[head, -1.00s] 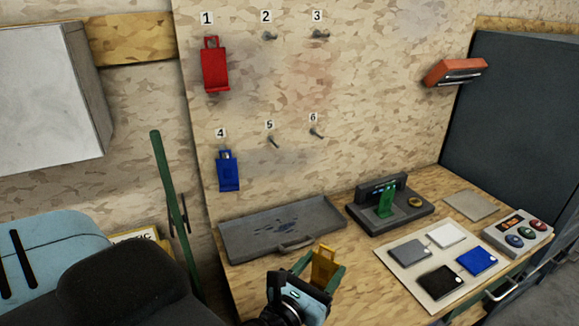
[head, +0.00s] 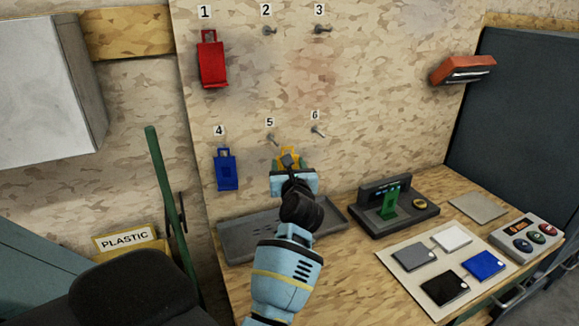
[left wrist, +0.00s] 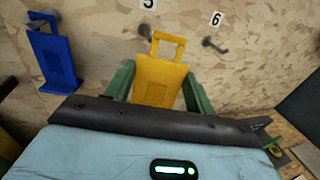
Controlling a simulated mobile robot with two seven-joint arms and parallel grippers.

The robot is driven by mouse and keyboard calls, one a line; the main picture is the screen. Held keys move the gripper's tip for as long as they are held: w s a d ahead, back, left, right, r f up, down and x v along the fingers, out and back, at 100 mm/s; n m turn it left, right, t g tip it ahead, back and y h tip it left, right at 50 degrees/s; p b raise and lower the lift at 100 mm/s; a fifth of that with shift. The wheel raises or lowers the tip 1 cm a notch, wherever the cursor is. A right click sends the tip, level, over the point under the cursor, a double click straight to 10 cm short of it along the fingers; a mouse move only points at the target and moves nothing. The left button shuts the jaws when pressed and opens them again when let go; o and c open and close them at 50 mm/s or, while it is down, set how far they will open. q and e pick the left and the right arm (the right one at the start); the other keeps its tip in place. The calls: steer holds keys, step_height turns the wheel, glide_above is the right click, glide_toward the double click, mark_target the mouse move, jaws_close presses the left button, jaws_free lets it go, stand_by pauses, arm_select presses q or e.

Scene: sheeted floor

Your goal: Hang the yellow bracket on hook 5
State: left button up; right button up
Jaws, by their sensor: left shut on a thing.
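The yellow bracket (head: 290,152) is in my left gripper (head: 289,162), in front of the board just below and right of hook 5 (head: 272,139). In the left wrist view the bracket (left wrist: 160,82) is upright between the green fingers, its open loop at the top. Hook 5 (left wrist: 144,31) shows there beside the loop's upper left corner. The loop looks near the hook, but I cannot tell whether they touch. My gripper and forearm hide part of the bracket in the head view. My right gripper is not in view.
Hook 6 (head: 318,132) is empty to the right. A blue bracket (head: 226,169) hangs at 4 and a red one (head: 211,60) at 1. Hooks 2 and 3 are empty. Below are a grey tray (head: 235,250) and a dark fixture with a green bracket (head: 390,205).

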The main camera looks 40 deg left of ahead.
arm_select(q)
steer(key=shift+a+r, duration=0.1)
steer(key=w+a, duration=0.1)
steer(key=a, duration=0.2)
steer(key=w+a+f+b, duration=0.1)
steer(key=w+a, duration=0.1)
steer(key=w+a+b, duration=0.1)
steer(key=a, duration=0.2)
steer(key=shift+w+a+f, duration=0.25)
steer(key=shift+a, duration=0.05)
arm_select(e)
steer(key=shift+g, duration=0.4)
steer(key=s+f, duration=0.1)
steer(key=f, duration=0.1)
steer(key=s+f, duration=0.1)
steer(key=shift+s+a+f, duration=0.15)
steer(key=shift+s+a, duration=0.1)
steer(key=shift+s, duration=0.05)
arm_select(q)
steer(key=shift+f, duration=0.1)
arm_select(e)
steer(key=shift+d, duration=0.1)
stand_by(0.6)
arm_select(q)
steer(key=o, duration=1.2)
steer(key=shift+c, duration=0.2)
steer(key=shift+f, duration=0.1)
steer(key=shift+d, duration=0.1)
